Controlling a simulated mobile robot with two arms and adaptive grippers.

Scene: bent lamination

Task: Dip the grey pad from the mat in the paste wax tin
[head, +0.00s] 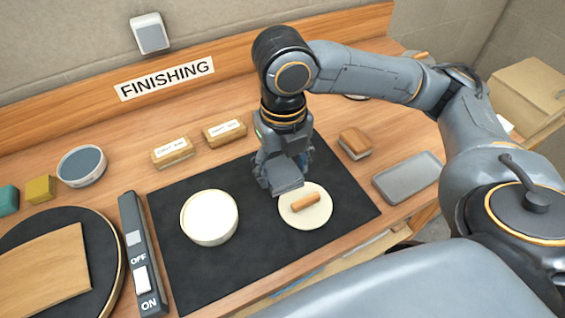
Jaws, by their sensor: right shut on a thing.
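A round white tin (210,218) with pale cream contents stands open on the black mat (262,240); it looks like the paste wax tin. My right gripper (281,187) is low over the mat, right of the tin and apart from it. It is shut on a small grey block, which looks like the grey pad (288,176). The block blends with the grey fingers, so its edges are hard to tell. My left gripper is not in view.
A cream disc with a brown stick-like piece (305,202) lies right beside the gripper. Two labelled blocks (172,151) lie behind the mat. A brown block (355,142) and grey tray (408,178) are right; a switch bar (141,255) and round platform (108,238) are left.

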